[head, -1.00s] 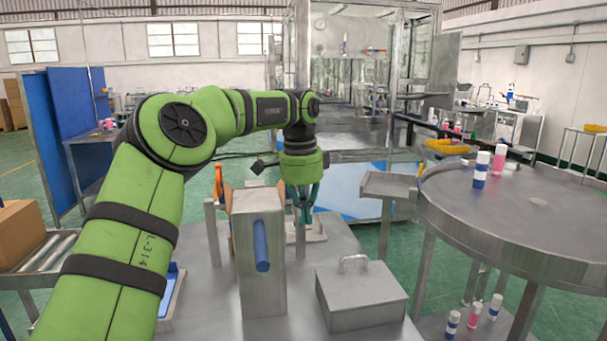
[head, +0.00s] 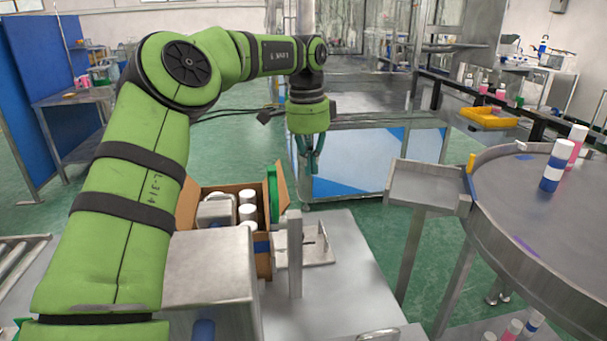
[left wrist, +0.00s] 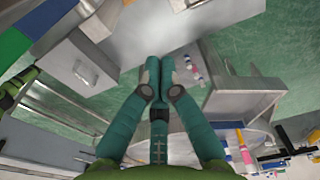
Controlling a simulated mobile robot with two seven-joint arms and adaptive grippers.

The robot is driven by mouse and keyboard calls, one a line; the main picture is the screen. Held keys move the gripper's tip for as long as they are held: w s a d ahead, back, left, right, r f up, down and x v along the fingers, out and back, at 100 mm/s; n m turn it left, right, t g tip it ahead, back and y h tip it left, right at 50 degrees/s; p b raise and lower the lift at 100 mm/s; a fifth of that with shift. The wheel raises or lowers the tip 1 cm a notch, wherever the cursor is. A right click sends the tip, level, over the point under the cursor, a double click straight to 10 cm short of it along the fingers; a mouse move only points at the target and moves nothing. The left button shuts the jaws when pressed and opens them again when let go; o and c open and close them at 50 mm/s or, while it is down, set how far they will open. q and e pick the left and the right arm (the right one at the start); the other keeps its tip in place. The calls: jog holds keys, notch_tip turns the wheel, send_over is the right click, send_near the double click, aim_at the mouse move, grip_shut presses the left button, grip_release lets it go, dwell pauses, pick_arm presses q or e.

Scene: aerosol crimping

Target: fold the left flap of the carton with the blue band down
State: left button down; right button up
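The brown carton (head: 263,265) stands behind the grey metal block in the head view, partly hidden by it and by my left arm. A bit of its blue band (head: 262,246) shows. Its left flap (head: 188,204) stands up, leaning outward; the right flap (head: 281,190) is also up. Several white-capped cans (head: 247,213) stand inside, beside a grey metal piece (head: 216,210). My left gripper (head: 311,166) hangs to the right of and beyond the carton, apart from it. Its teal fingers (left wrist: 157,78) are together and empty in the left wrist view. My right gripper is not in view.
The grey metal block (head: 210,265) stands in front of the carton. A metal post (head: 295,255) and a flat plate (head: 318,251) are to its right. A green upright piece (head: 272,192) is by the right flap. A round table (head: 510,205) with cans stands at right.

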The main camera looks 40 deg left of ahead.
pick_arm(q)
notch_tip(320, 180, down, 10)
jog(key=s+r, duration=0.1)
jog(key=s+a+r+p, duration=0.1)
jog(key=r, duration=0.1)
jog(key=shift+s+a, duration=0.2)
jog(key=shift+s, duration=0.05)
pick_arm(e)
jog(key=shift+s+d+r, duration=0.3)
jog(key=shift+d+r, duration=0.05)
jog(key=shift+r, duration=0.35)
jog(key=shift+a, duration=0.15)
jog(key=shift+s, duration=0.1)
pick_arm(q)
jog(key=shift+s+a+r+t+h, duration=0.15)
jog(key=shift+t+h, duration=0.15)
jog(key=shift+t, duration=0.15)
jog(key=shift+s+a+r+t+h, duration=0.15)
jog(key=shift+t+h, duration=0.15)
jog(key=shift+t, duration=0.15)
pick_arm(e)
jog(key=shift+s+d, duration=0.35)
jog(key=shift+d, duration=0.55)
